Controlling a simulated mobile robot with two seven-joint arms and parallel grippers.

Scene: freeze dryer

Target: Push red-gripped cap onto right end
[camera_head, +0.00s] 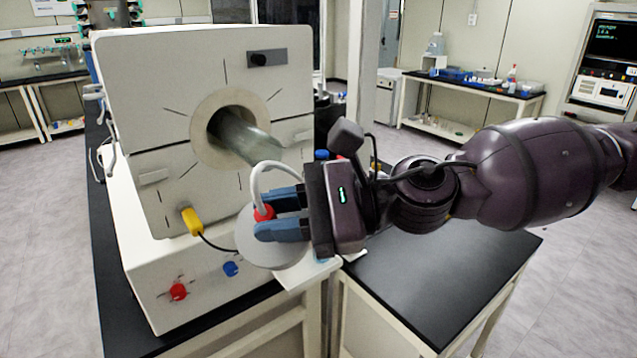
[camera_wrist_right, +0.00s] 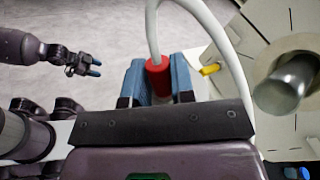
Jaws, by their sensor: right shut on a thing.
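A translucent grey tube (camera_head: 250,140) sticks out of the round opening in the front of the white dryer box (camera_head: 200,75). It also shows in the right wrist view (camera_wrist_right: 283,85). The cap is a pale grey disc (camera_head: 270,252) with a red grip (camera_head: 263,213) and a white curved hose (camera_head: 268,167). My right gripper (camera_head: 270,215) is shut on the red grip, seen between the blue fingers in the right wrist view (camera_wrist_right: 158,75). The cap is below the tube's free end and apart from it. My left gripper (camera_wrist_right: 94,68) is far off, empty, its fingertips apart.
A yellow-handled part (camera_head: 192,221) with a black cable is on the box front. Red (camera_head: 178,291) and blue (camera_head: 231,268) knobs are on the base below. A black bench top (camera_head: 440,270) lies clear under my right arm. Other benches stand farther back.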

